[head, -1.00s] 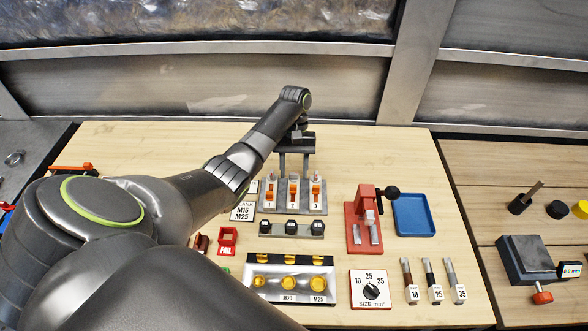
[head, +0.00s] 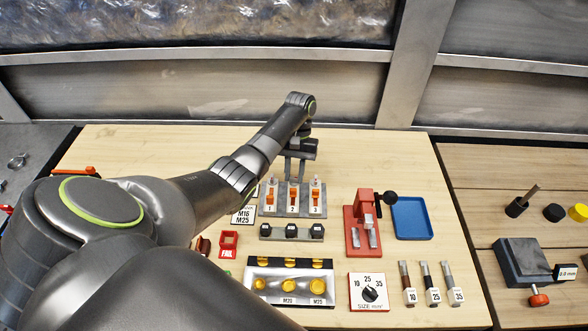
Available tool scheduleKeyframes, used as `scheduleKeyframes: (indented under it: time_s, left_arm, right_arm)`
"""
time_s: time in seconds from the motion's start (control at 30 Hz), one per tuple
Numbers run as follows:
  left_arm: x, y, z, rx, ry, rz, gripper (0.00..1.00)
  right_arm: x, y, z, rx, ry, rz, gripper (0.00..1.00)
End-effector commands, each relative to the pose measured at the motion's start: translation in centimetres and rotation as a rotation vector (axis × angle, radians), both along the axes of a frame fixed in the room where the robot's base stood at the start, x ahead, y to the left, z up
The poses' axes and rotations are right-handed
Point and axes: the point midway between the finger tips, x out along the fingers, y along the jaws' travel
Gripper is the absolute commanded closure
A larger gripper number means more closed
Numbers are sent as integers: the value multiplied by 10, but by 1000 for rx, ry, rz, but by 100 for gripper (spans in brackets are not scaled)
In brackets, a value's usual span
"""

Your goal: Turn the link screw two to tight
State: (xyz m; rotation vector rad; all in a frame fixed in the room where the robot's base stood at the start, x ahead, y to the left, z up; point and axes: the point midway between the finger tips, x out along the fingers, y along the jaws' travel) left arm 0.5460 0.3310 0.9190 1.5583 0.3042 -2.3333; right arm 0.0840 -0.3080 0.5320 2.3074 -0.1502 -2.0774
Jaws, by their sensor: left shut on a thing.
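The grey terminal block (head: 281,207) stands on the wooden bench with three orange-marked positions labelled 1, 2 and 3. Link screw two is the middle one, at the orange piece (head: 293,196) above label 2. My left gripper (head: 294,172) reaches in from behind the block, pointing down, with its fingertips close above the middle position. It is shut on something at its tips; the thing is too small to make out. Whether it touches the screw cannot be told. My right gripper is not in view.
A grey strip with black pieces (head: 264,232) lies before the block. A red press (head: 352,238) and blue tray (head: 412,219) stand to the right. In front are a gland plate (head: 262,273), a size dial (head: 370,307) and several labelled lugs. The bench behind the block is clear.

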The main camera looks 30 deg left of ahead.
Motion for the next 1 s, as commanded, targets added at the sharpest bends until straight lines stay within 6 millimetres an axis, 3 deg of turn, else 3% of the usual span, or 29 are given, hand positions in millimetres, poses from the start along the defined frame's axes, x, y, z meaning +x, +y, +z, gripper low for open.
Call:
scheduleKeyframes:
  time_s: [1.0]
  left_arm:
    - [-1, -6, 5, 0, -1, -951, 99]
  right_arm:
    - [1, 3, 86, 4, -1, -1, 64]
